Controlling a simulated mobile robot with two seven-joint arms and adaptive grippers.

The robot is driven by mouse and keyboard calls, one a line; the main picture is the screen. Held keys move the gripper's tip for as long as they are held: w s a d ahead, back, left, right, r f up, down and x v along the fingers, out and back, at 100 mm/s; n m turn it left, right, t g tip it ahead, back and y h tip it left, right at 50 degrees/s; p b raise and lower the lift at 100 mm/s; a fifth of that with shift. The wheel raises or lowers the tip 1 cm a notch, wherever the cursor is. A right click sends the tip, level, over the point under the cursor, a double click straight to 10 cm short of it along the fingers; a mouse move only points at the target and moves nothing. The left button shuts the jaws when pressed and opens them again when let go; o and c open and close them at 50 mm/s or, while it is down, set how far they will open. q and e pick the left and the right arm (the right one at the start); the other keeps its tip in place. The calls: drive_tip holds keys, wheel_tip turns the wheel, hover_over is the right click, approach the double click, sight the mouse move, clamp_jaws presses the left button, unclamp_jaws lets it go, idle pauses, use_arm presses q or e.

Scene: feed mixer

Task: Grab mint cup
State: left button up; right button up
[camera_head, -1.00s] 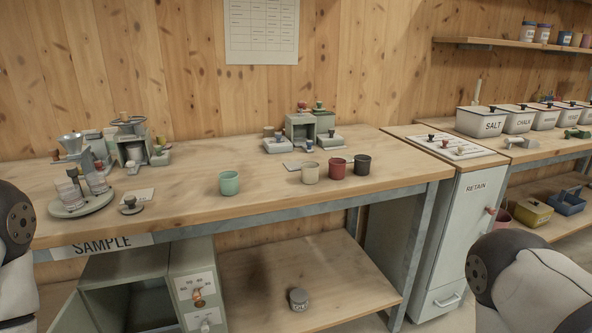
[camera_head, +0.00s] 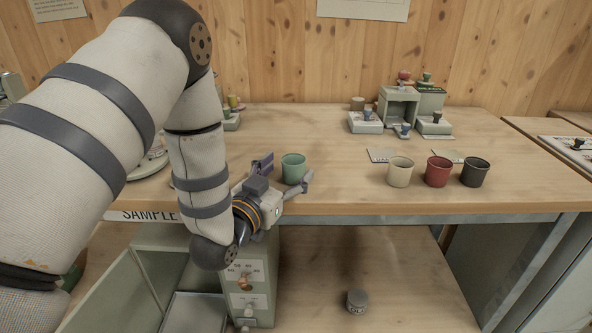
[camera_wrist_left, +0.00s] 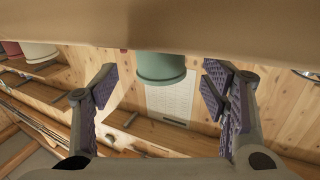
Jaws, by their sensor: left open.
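The mint cup (camera_head: 293,168) stands upright on the workbench (camera_head: 340,197) near its front edge. My left gripper (camera_head: 287,172) is open, with its fingers reaching toward the cup from the front left. In the left wrist view the mint cup (camera_wrist_left: 161,68) appears upside down, ahead of and between the spread fingers of my left gripper (camera_wrist_left: 166,90). The cup is not gripped; whether a finger touches it I cannot tell. My right gripper is not in view.
A cream cup (camera_head: 400,170), a red cup (camera_head: 437,172) and a black cup (camera_head: 475,172) stand to the right. A small grey-green device (camera_head: 398,106) stands at the back. A lower shelf (camera_head: 400,290) holds a grey jar (camera_head: 356,301). The bench between mint and cream cups is clear.

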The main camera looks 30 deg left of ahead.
sight(288, 168)
use_arm(q)
drive_tip(key=w, duration=0.3)
drive_tip(key=shift+w+a+r, duration=0.15)
drive_tip(key=shift+w+a, duration=0.1)
drive_tip(key=shift+w, duration=0.15)
drive_tip(key=c, duration=1.2)
drive_tip(key=shift+o, duration=0.2)
